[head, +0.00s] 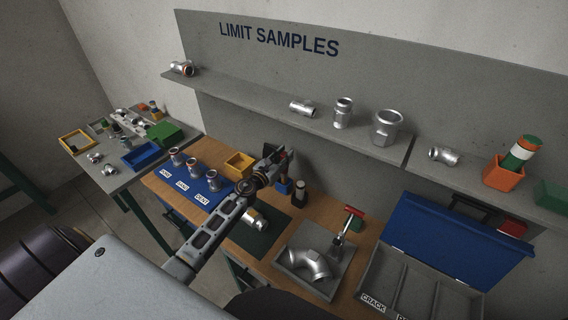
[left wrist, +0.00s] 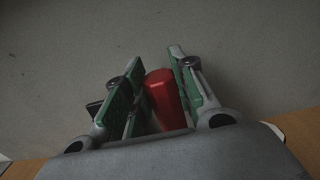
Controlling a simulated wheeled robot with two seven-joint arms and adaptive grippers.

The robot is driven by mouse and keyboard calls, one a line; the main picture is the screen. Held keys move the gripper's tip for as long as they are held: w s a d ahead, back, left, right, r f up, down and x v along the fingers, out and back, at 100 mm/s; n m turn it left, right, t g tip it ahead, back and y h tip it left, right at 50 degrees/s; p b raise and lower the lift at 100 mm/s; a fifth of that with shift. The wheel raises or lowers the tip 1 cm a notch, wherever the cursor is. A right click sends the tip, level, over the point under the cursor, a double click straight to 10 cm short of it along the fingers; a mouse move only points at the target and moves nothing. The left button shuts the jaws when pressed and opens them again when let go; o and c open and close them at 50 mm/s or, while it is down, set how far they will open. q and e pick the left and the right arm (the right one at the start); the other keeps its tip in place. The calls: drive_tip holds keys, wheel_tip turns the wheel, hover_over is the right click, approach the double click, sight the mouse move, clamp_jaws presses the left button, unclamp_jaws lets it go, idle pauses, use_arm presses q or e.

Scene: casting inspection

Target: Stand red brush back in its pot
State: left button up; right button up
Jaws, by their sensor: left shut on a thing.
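My left gripper (head: 279,158) is raised over the back of the wooden bench, near the grey back panel. In the left wrist view its green-padded fingers (left wrist: 155,92) are closed around a red piece (left wrist: 163,96), which appears to be the red brush's handle. The arm and fingers hide most of the brush in the head view. A small blue object (head: 283,187), possibly the pot, shows just below the gripper; its opening is hidden. I cannot tell whether the brush touches it. My right gripper is not in view.
A dark cylinder (head: 298,193) stands close right of the gripper. Left are a yellow bin (head: 240,164) and a blue mat (head: 190,191) with metal fittings. Right are a grey tray (head: 337,276) with an elbow casting and a red-handled tool (head: 348,221). The sample shelf (head: 270,113) runs above.

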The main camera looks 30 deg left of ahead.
use_arm(q)
drive_tip(key=shift+f+b, duration=1.05)
drive_tip(key=shift+f, duration=0.7)
drive_tip(key=shift+f, duration=0.2)
drive_tip(key=o, duration=1)
drive_tip(key=shift+s+a+f+b, duration=0.1)
drive_tip(key=shift+s+a+b, duration=0.4)
drive_tip(key=shift+s, duration=1.8)
drive_tip(key=shift+s+a+f+b, duration=0.15)
drive_tip(key=shift+s+b, duration=0.65)
drive_tip(key=shift+s, duration=1.45)
drive_tip(key=shift+s+a+f+b, duration=0.15)
drive_tip(key=shift+s+b, duration=0.5)
drive_tip(key=shift+s, duration=1.65)
